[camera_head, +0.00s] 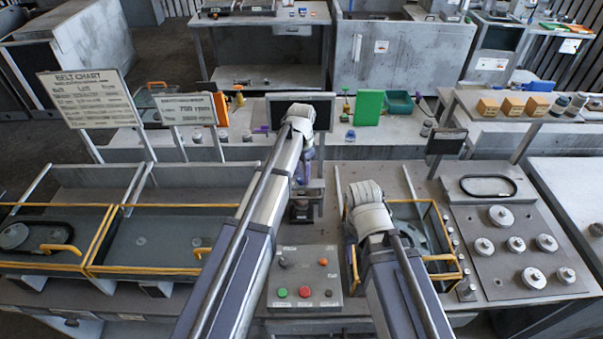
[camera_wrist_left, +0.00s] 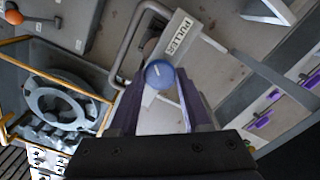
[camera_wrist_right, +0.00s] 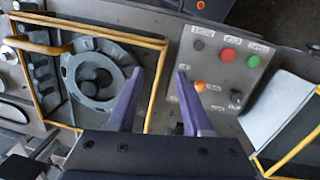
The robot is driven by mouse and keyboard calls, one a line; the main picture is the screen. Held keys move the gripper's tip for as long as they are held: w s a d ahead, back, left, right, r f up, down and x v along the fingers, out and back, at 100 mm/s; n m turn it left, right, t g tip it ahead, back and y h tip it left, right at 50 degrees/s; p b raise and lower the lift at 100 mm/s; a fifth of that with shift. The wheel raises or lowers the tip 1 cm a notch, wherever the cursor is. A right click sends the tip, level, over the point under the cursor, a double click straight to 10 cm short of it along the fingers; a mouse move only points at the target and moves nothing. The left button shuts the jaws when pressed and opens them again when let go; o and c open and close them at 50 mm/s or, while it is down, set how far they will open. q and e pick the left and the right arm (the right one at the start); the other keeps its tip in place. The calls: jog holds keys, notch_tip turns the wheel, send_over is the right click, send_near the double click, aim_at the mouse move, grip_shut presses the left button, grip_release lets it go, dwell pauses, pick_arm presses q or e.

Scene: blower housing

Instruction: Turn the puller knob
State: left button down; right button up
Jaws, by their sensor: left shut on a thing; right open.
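The puller knob (camera_wrist_left: 158,73) is a round blue knob with a light mark on its face. It sits beside a plate lettered PULLER (camera_wrist_left: 180,38) in the left wrist view. My left gripper (camera_wrist_left: 156,82) is shut on the knob, with a purple finger on each side of it. In the head view my left gripper (camera_head: 304,172) is mostly hidden behind its own wrist, above the puller stand (camera_head: 302,208). My right gripper (camera_wrist_right: 155,75) is open and empty. It is above the strip between the yellow-framed housing (camera_wrist_right: 95,75) and the control panel (camera_wrist_right: 215,75).
The control panel (camera_head: 304,278) has green, red and orange buttons and dark knobs. A plate with several pulleys (camera_head: 515,243) stands at the right. Yellow-framed bays (camera_head: 150,240) lie at the left. Two signs (camera_head: 90,98) stand behind them.

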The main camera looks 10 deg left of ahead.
aim_at(301, 177)
pick_arm(q)
jog(key=shift+c, duration=1.8)
grip_release()
notch_tip(301, 177, up, 8)
jog(key=p, duration=0.8)
jog(key=shift+f, duration=0.15)
